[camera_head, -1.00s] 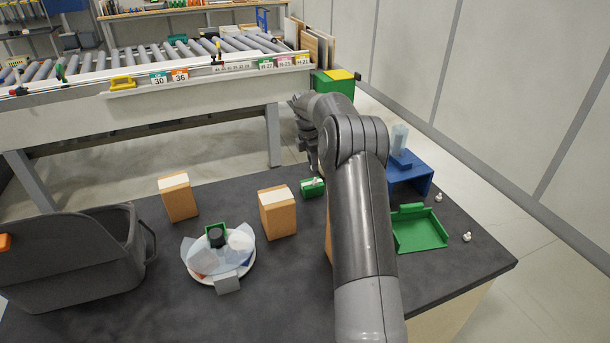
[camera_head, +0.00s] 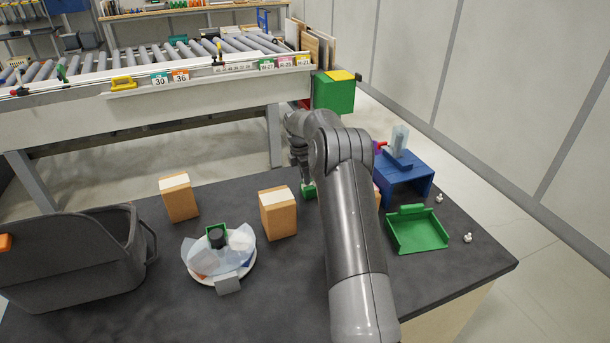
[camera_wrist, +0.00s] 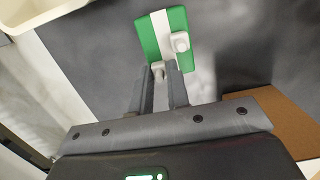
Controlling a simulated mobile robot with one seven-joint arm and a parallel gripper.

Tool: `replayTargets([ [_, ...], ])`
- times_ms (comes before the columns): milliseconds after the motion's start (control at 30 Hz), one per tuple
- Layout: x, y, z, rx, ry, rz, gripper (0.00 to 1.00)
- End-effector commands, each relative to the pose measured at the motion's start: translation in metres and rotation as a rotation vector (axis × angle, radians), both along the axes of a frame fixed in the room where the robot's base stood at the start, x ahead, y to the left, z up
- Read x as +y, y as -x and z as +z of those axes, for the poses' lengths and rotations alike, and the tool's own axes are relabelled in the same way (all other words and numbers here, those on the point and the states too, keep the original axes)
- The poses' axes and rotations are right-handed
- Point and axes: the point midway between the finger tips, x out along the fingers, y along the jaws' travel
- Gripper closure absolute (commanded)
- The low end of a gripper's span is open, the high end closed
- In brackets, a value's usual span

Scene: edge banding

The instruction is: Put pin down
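A small green block (camera_head: 309,192) with a white stripe sits on the dark table; it also shows in the wrist view (camera_wrist: 152,37). One white pin (camera_wrist: 180,42) stands on the block's right side. A second white pin (camera_wrist: 158,69) is between my fingertips at the block's near edge. My gripper (camera_wrist: 160,75) looks shut on this pin, right above or against the block; I cannot tell whether the pin touches it. In the head view my gripper (camera_head: 304,180) points down over the block, which it partly hides.
Two more white pins (camera_head: 438,198) (camera_head: 467,238) lie at the table's right. A green tray (camera_head: 418,240) and blue stand (camera_head: 405,180) are right of my arm. Brown blocks (camera_head: 278,218) (camera_head: 178,202), a white plate (camera_head: 247,268) and a grey bin (camera_head: 75,265) are left.

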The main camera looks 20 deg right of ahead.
Motion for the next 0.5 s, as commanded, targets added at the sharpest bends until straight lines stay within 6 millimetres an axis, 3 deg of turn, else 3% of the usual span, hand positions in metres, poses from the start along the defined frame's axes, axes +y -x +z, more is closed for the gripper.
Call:
replayTargets([
  [233,-0.0001,0.0,0.0004,0.0,0.0,0.0,0.64],
  [500,-0.0001,-0.0001,0.002,-0.001,0.0,0.0,0.64],
])
